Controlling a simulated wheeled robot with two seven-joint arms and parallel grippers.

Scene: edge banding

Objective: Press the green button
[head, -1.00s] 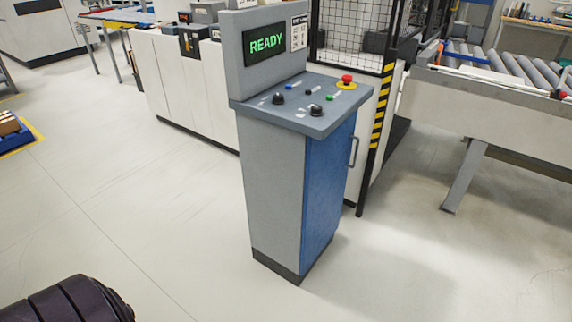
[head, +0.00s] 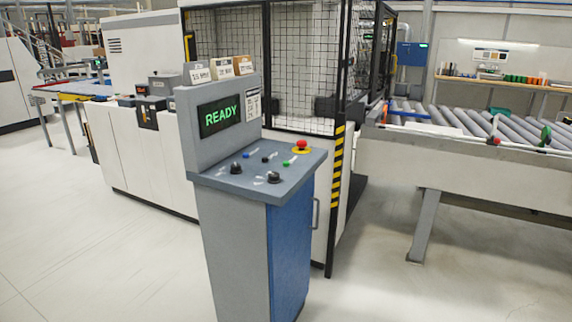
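The control console (head: 238,250) stands ahead, left of centre, a grey and blue cabinet with a sloped top. Its screen (head: 219,115) reads READY in green. The small green button (head: 287,163) is on the right part of the panel, in front of the red emergency stop (head: 302,146) on its yellow base. A blue button (head: 246,155), a small black switch (head: 266,158) and two black knobs (head: 273,177) share the panel. Neither of my grippers is in view, and nothing touches the panel.
A fenced machine (head: 300,60) with a yellow-black striped post (head: 335,170) stands behind the console. A roller conveyor (head: 450,160) is at right, its leg (head: 424,225) on the floor. White cabinets (head: 140,165) are behind at left. The floor (head: 100,260) in front left is clear.

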